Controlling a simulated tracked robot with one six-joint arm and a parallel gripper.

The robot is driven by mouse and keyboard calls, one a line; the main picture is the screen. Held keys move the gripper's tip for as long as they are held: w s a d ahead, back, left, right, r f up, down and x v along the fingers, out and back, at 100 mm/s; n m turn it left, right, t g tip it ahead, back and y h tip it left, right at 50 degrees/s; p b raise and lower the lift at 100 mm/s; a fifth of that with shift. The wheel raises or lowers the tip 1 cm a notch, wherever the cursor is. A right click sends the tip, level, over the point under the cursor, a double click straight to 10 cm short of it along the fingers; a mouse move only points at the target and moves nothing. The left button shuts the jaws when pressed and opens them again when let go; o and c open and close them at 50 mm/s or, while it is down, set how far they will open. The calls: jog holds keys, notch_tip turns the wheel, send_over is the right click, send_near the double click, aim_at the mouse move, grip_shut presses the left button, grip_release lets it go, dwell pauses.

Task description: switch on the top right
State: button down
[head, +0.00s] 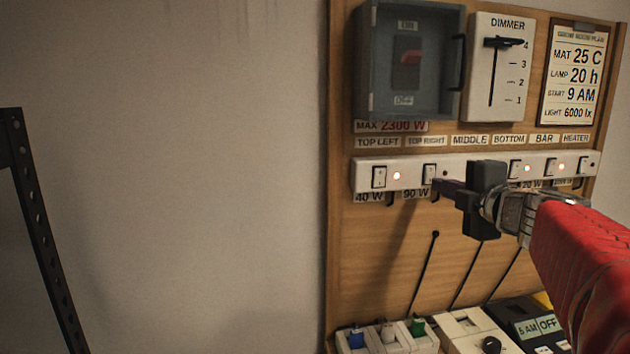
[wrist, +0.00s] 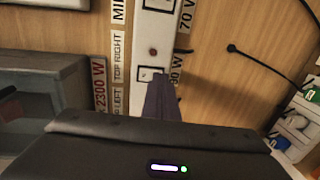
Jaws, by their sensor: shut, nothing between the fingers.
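The top right switch (head: 429,173) is a black-framed white rocker on a white strip (head: 410,164), under the label TOP RIGHT (head: 426,141). The small lamp (head: 445,172) beside it is dark. My gripper (head: 437,183) is shut and empty, its tips at the lower right edge of this switch. In the wrist view my gripper (wrist: 160,80) covers part of the switch (wrist: 147,74), and its lamp (wrist: 153,51) looks dark red. I cannot tell whether the tips touch the rocker.
The top left switch (head: 379,176) has a lit lamp (head: 396,175). The bottom switch (head: 515,168) and bar switch (head: 550,166) also have lit lamps. My gripper hides the middle switch. A grey breaker box (head: 380,60) and a dimmer (head: 497,80) are above; cables and plugs are below.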

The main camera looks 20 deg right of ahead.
jog(key=shift+w+f, duration=0.1)
jog(key=shift+w, duration=0.4)
jog(key=shift+a, duration=0.1)
jog(key=shift+w+f, duration=0.3)
jog(key=shift+f, duration=0.15)
jog(key=shift+f, duration=0.1)
